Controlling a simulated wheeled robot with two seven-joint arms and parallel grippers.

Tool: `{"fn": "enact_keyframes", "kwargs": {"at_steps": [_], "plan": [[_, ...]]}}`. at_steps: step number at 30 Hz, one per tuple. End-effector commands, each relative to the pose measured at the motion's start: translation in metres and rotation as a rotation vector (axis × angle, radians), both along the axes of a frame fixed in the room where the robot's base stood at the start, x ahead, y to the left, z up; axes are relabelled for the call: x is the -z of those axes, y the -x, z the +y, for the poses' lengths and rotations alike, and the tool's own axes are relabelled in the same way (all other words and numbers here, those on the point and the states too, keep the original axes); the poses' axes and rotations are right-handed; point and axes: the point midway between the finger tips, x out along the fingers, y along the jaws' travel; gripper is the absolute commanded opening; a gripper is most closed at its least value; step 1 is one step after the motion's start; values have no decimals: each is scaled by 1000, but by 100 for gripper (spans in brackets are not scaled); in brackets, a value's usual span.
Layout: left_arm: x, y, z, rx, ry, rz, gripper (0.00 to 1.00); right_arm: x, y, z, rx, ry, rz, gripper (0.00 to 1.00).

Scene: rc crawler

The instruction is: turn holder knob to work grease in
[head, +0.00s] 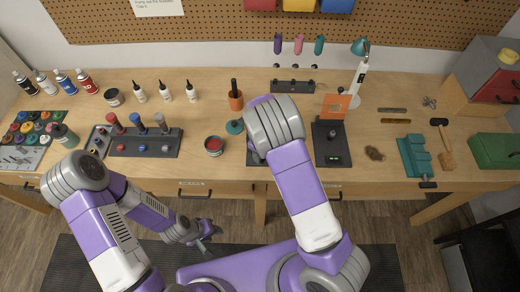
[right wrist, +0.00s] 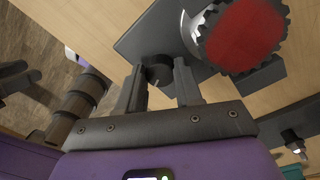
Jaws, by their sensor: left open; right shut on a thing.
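In the right wrist view, a dark holder plate (right wrist: 141,42) lies on the wooden bench. A small black knob (right wrist: 157,72) with a pale pointer line sits at its near edge. My right gripper (right wrist: 160,80) is shut on this knob, one finger on each side. A toothed dark wheel with a red face (right wrist: 245,36) stands on the holder beside a silver bracket (right wrist: 192,28). In the head view my right arm hides most of the holder and the right gripper. My left gripper (head: 207,240) is open and empty, low in front of the bench.
A lit black stand (head: 331,155) with an orange panel is right of my right arm.

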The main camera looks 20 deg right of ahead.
Motion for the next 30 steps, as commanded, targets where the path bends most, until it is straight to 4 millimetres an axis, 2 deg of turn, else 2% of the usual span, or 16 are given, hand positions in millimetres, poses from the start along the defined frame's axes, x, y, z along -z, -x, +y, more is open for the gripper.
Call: {"fn": "enact_keyframes", "kwargs": {"at_steps": [1, 6, 15, 30], "plan": [[-8, 0, 0, 0, 0, 0, 43, -4, 0, -1, 42, 2, -1, 4], [-20, 0, 0, 0, 0, 0, 43, -3, 0, -1, 180, 2, -1, 4], [-33, 0, 0, 0, 0, 0, 43, -2, -1, -2, 350, 1, -2, 4], [-37, 0, 0, 0, 0, 0, 43, 0, -1, -1, 423, 0, -2, 4]]}}
